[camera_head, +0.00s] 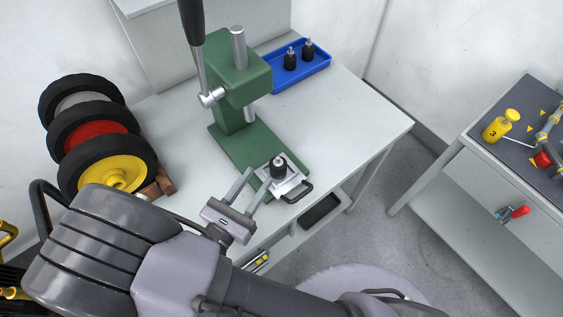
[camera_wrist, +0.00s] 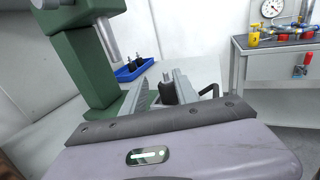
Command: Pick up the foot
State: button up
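A black foot (camera_head: 279,168) with a metal stud stands upright on a silver holder (camera_head: 290,183) with a black handle, at the front end of the green press base. Two more black feet with studs (camera_head: 291,60) (camera_head: 308,49) stand in a blue tray (camera_head: 284,88) at the back of the table. My gripper (camera_head: 260,178) is open, its two fingers pointing towards the foot on the holder. In the wrist view this foot (camera_wrist: 168,90) shows between the fingers, partly hidden by them. I cannot tell whether a finger touches it.
The green press (camera_head: 238,78) with its long lever rises just behind the holder. Several wheels (camera_head: 100,137) stand in a rack at the left. The white table (camera_head: 345,122) is clear at the right. A separate grey bench (camera_head: 515,165) with tools stands farther right.

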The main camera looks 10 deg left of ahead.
aim_at(278, 158)
jog(key=b+x, duration=0.1)
jog(key=x, duration=0.2)
jog(key=b+x, duration=0.1)
jog(key=x, duration=0.5)
jog(key=shift+d+f+b, duration=0.35)
jog(key=shift+f+b, duration=0.05)
jog(key=shift+c, duration=0.2)
grip_shut()
dwell(0.5)
